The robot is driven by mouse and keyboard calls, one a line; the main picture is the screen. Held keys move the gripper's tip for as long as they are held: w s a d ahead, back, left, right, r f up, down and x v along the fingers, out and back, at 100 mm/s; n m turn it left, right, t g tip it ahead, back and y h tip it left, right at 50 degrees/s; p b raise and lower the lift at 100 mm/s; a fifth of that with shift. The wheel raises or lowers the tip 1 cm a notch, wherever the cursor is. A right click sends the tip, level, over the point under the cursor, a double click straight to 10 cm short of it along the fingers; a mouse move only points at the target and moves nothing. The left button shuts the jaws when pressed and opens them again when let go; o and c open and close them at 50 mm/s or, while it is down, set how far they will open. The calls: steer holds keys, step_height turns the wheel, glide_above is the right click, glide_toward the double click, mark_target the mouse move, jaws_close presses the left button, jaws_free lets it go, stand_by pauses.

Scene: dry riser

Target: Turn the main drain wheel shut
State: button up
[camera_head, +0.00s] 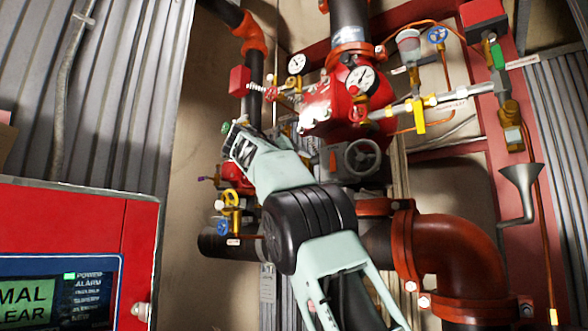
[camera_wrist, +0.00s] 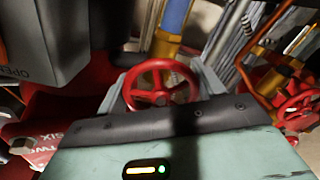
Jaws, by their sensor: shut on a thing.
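A red spoked handwheel (camera_wrist: 162,68) is in the middle of the wrist view, with a brass body and a blue pipe section behind it. My gripper (camera_wrist: 163,90) has grey finger parts on both sides of this wheel and is shut on it. The wheel's lower rim is close to the dark edge of the gripper body, and the finger contact is mostly hidden. In the head view my gripper (camera_head: 238,142) is at the left of the riser valve, and the gripped wheel is hidden there.
Pressure gauges (camera_head: 361,80) and a red valve body (camera_head: 335,108) stand above. A large red elbow pipe (camera_head: 450,250) is at lower right. A red alarm panel (camera_head: 90,230) fills the lower left.

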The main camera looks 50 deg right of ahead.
steer(key=m+b, duration=0.1)
steer(key=m, duration=1.1)
steer(key=shift+w+f+m, duration=0.1)
steer(key=shift+w+m, duration=0.05)
steer(key=shift+m, duration=0.15)
stand_by(0.4)
steer(key=o, duration=1)
steer(key=a, duration=0.5)
steer(key=s+a+b, duration=0.1)
steer(key=a, duration=0.5)
steer(key=a+b, duration=0.1)
steer(key=a, duration=0.5)
steer(key=shift+s+a, duration=0.15)
steer(key=shift+a, duration=0.05)
